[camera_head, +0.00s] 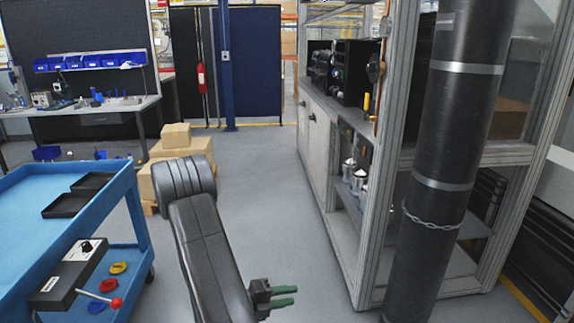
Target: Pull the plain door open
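A plain light-grey door panel (318,150) is in the low cabinet to the right of the aisle, seen at a steep angle. It looks shut, and small dark round knobs show on the cabinet front near its upper part. I cannot tell clearly where one panel ends and another begins. My gripper (292,295) is at the bottom centre, its two green fingers pointing right with a gap between them. It is open and empty, well in front of the door and not touching it.
A metal frame post (376,200) and a black cylinder (440,180) with a chain stand on the right. Open shelves hold metal canisters (349,170). A blue cart (130,185) stands at the left, and cardboard boxes (176,136) are behind my arm. The grey floor aisle is clear.

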